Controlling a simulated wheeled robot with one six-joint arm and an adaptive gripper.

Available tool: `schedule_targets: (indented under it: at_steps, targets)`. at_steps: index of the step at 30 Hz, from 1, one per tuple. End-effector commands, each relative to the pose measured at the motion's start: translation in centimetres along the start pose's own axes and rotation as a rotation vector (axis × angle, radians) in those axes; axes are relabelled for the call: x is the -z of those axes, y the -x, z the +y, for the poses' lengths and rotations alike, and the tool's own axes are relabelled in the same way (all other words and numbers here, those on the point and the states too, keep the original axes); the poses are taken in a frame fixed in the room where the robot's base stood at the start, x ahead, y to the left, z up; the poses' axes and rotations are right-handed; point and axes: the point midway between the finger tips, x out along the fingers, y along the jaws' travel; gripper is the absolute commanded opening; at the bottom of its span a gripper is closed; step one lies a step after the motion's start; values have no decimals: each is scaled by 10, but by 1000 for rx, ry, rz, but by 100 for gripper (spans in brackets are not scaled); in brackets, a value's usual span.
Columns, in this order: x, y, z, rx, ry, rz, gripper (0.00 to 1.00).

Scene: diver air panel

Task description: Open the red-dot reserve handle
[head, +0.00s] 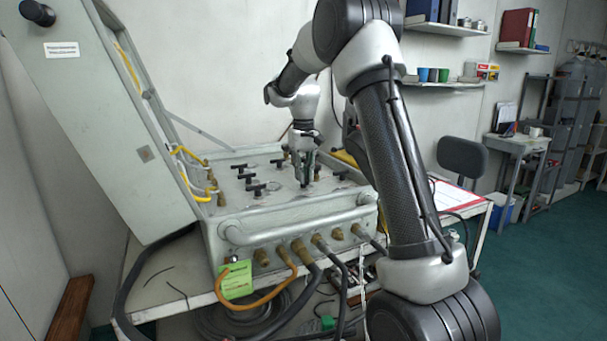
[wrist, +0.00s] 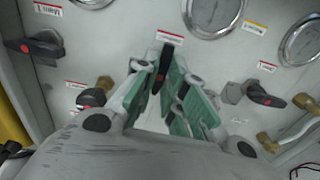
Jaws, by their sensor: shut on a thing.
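In the wrist view, my gripper (wrist: 164,76) is shut on a black lever handle (wrist: 166,58) on the panel face. The green finger pads lie on either side of it. The handle has a red mark and points up the picture, and a small red-edged label, too blurred to read, sits above it. In the head view, my gripper (head: 303,168) reaches down onto the top of the grey air panel (head: 290,216), hiding the held handle.
Round gauges (wrist: 213,14) and brass fittings (wrist: 283,136) are close by. The raised lid (head: 100,120) stands at the left; hoses (head: 262,303) hang in front.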

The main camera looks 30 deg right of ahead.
Motion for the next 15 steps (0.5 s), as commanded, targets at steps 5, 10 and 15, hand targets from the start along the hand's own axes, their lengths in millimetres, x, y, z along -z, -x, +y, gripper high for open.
schedule_targets:
  at_steps: [5,10,15]
  targets:
    - [1,1,0,-1,0,4,0]
    - [1,1,0,0,0,3,27]
    - [0,1,0,0,-1,2,34]
